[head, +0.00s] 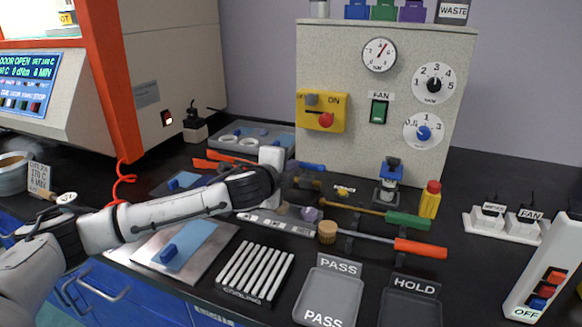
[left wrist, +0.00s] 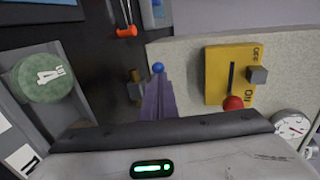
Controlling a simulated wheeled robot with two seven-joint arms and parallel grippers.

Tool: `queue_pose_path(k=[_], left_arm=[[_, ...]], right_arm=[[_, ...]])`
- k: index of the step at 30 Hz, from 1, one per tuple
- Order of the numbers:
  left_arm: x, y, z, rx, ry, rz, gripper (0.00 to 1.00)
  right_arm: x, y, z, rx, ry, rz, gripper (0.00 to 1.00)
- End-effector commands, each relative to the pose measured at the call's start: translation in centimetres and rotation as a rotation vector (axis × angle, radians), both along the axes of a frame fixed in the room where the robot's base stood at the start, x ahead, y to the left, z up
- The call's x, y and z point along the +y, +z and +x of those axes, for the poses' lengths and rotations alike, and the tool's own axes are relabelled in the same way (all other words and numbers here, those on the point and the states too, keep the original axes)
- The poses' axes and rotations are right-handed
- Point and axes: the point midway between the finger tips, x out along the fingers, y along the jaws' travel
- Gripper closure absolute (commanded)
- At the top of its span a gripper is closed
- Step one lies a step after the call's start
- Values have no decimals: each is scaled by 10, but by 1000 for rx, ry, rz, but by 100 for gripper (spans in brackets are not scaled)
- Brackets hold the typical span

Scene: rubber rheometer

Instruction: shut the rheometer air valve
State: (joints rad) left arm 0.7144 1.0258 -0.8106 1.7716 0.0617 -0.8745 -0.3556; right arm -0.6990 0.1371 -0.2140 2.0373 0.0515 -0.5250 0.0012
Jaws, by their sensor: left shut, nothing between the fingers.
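The rheometer (head: 170,60) stands at the back left with an orange frame. I cannot tell for certain which part is its air valve. A blue lever-like piece (head: 311,166) lies low in front of the grey panel, near a brass fitting (head: 305,182). The fitting also shows in the left wrist view (left wrist: 137,90), beside a blue round tip (left wrist: 158,68). My left gripper (head: 284,163) is shut and empty close to the blue piece; its fingers are mostly hidden in the head view. I cannot tell whether they touch. My right gripper is out of view.
The grey panel (head: 365,165) carries a yellow ON/OFF plate (head: 340,112) with a red knob (head: 326,120), a fan switch (head: 379,111) and dials. Green-handled (head: 408,221) and orange-handled (head: 420,248) tools lie right of my arm. PASS (head: 328,298) and HOLD (head: 410,306) trays stand in front.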

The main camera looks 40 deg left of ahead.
Motion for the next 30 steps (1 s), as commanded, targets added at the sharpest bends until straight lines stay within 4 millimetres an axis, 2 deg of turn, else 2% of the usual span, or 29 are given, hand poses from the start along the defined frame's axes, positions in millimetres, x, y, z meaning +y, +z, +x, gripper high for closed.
queue_pose_path(k=[8,20,25,30], left_arm=[[0,2,2,0,-48,0,100],[-2,2,6,1,-119,-1,100],[0,4,9,2,-190,0,100],[5,5,10,3,-284,-1,100]], right_arm=[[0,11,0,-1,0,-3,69],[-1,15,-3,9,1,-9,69],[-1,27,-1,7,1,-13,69],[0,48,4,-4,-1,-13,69]])
